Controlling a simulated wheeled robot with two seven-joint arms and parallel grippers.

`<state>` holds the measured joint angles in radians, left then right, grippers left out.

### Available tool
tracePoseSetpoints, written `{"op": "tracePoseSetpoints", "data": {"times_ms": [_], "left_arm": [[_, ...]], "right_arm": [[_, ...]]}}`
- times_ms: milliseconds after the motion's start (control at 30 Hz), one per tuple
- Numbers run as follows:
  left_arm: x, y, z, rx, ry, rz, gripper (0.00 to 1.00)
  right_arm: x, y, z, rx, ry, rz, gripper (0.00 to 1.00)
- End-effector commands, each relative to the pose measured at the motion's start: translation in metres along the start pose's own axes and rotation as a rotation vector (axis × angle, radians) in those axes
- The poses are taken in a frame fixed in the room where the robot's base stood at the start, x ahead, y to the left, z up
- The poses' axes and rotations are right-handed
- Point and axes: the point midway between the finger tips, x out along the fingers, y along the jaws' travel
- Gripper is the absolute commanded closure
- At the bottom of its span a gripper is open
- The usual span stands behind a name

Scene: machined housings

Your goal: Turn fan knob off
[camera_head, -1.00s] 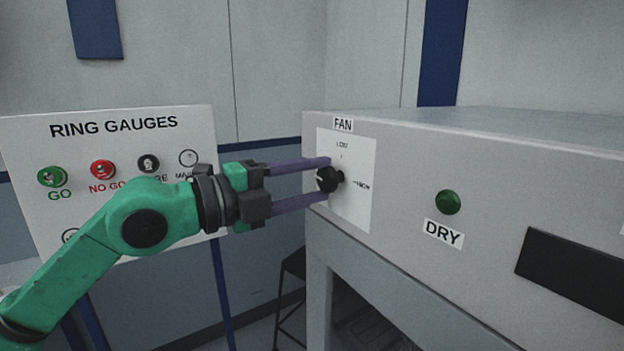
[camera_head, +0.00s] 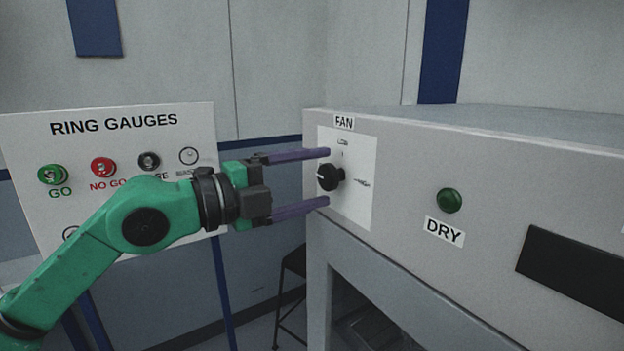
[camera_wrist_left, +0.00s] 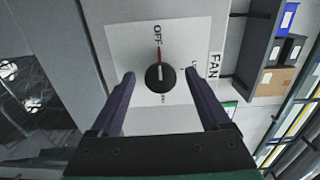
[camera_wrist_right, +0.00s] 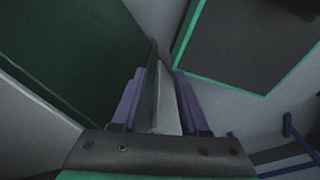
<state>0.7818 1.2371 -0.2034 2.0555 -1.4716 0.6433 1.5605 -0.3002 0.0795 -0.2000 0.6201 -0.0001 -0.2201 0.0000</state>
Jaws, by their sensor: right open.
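The black fan knob (camera_head: 328,177) sits on a white label plate (camera_head: 358,200) on the front of the grey housing. In the left wrist view the knob (camera_wrist_left: 160,77) has its white pointer line toward the red mark at OFF. My left gripper (camera_head: 326,177) is open, with its purple fingers above and below the knob in the head view. A gap shows between each finger and the knob. My right gripper (camera_wrist_right: 159,72) is open in the right wrist view, with a thin pale and dark edge seen between its fingers; what it is I cannot tell.
A green button (camera_head: 448,200) marked DRY and a dark panel (camera_head: 575,275) are to the right on the housing. A RING GAUGES board (camera_head: 120,150) stands behind my left arm. A dark green surface (camera_wrist_right: 75,60) fills the left of the right wrist view.

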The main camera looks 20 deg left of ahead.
Motion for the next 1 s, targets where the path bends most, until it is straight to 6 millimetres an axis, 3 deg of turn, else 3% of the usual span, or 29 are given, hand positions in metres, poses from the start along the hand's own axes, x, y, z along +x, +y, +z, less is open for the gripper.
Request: {"op": "tracePoseSetpoints", "data": {"times_ms": [233, 367, 567, 800, 1000], "left_arm": [[-0.001, 0.001, 0.0, 0.001, 0.0, -0.001, 0.2], [-0.011, 0.006, 0.002, 0.0, -0.004, -0.001, 0.2], [-0.051, 0.015, 0.002, 0.002, -0.006, 0.0, 0.2], [-0.114, 0.011, 0.001, 0.002, -0.003, -0.005, 0.2], [-0.144, 0.003, 0.0, 0.0, 0.0, -0.002, 0.2]], "right_arm": [[0.001, 0.0, 0.0, 0.0, 0.0, 0.0, 0.56], [0.016, 0.0, 0.002, 0.0, 0.0, 0.0, 0.56], [0.066, -0.001, 0.006, 0.0, 0.0, 0.0, 0.56], [0.122, -0.002, 0.011, 0.0, 0.0, 0.0, 0.56], [0.132, -0.002, 0.012, 0.0, 0.0, 0.0, 0.56]]}}
